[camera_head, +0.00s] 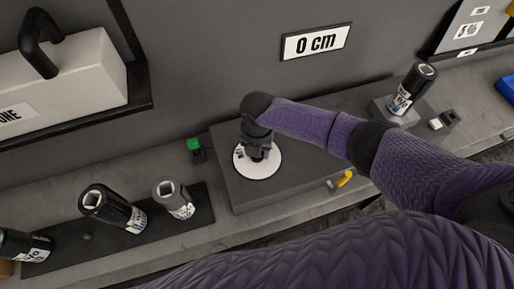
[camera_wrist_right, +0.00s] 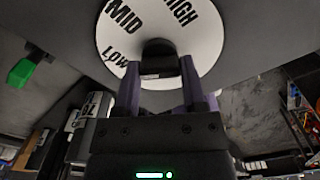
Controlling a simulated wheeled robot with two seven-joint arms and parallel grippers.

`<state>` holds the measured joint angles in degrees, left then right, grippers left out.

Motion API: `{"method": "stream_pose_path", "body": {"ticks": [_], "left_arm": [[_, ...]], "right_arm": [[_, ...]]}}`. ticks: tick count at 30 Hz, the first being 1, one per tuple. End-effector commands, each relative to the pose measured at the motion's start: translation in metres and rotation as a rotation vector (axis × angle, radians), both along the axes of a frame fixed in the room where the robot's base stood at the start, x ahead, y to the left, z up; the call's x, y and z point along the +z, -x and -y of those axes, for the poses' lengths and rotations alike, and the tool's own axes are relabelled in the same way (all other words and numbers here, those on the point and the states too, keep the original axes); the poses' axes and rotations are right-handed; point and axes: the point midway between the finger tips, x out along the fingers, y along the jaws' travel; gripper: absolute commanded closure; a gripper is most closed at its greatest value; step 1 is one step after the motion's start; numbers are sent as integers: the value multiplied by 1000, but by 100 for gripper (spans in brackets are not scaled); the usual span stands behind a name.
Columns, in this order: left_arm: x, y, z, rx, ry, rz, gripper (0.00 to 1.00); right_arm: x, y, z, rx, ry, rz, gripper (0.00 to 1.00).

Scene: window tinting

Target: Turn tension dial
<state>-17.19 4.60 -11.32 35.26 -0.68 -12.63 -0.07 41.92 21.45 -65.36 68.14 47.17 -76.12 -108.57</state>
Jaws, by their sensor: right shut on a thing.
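The tension dial is a white disc (camera_head: 257,160) on top of a dark grey box, with a dark knob in its middle. In the right wrist view the dial face (camera_wrist_right: 205,35) reads LOW, MID and HIGH, and the knob (camera_wrist_right: 158,55) sits between my fingers. My right gripper (camera_head: 258,150) comes down on the dial from above and is shut on the knob; it also shows in the right wrist view (camera_wrist_right: 163,88). The gripper covers part of the dial in the head view. My left gripper is not in view.
The dark grey box (camera_head: 225,185) has a yellow handle (camera_head: 345,178) at its front. A green switch (camera_head: 194,145) is left of it. A "0 cm" sign (camera_head: 316,42) hangs behind.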

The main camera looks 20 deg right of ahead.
Motion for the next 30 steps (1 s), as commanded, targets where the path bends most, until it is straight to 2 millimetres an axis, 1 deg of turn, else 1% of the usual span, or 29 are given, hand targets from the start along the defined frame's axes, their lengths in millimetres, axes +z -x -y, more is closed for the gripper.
{"method": "stream_pose_path", "body": {"ticks": [12, 19, 20, 21, 24, 30], "left_arm": [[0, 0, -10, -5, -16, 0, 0], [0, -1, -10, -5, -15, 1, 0], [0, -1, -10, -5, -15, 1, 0], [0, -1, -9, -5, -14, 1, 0], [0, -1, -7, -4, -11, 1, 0], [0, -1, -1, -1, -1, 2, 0]], "right_arm": [[0, 0, 0, 43, -1, 0, 100], [0, 0, 0, 43, -1, 0, 100], [0, 0, 0, 43, -1, 0, 41], [0, 0, 0, 42, -1, 0, 32], [0, 0, 0, 42, -1, 0, 12], [0, 0, 0, 41, 0, 0, 12]]}}
